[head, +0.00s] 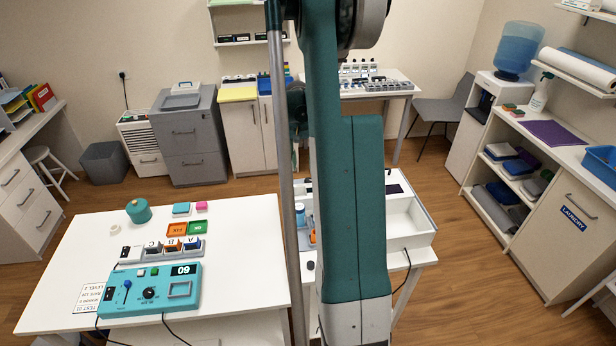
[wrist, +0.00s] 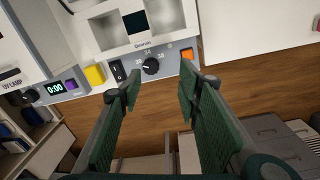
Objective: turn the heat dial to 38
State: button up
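In the wrist view, a black round dial (wrist: 150,66) sits on the grey front panel of a white unit, with small numbers around it that seem to include 34 and 38. A small light mark shows on the dial, but I cannot read its setting surely. My gripper (wrist: 158,86) is open and empty, its two green fingers spread on either side of and below the dial in the picture, apart from it. In the head view, my arm hides the gripper, the dial and much of the white unit (head: 412,232).
A timer display (wrist: 55,88) reads 0:00.

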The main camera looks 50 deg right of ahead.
jog(key=shift+s+d+f, duration=0.25)
jog(key=shift+d+f, duration=0.1)
jog(key=shift+d, duration=0.2)
jog(key=shift+s+d+f, duration=0.25)
jog(key=shift+d+f, duration=0.1)
jog(key=shift+d, duration=0.15)
jog(key=shift+s+f, duration=0.2)
jog(key=shift+f, duration=3.7)
jog(key=c, duration=0.9)
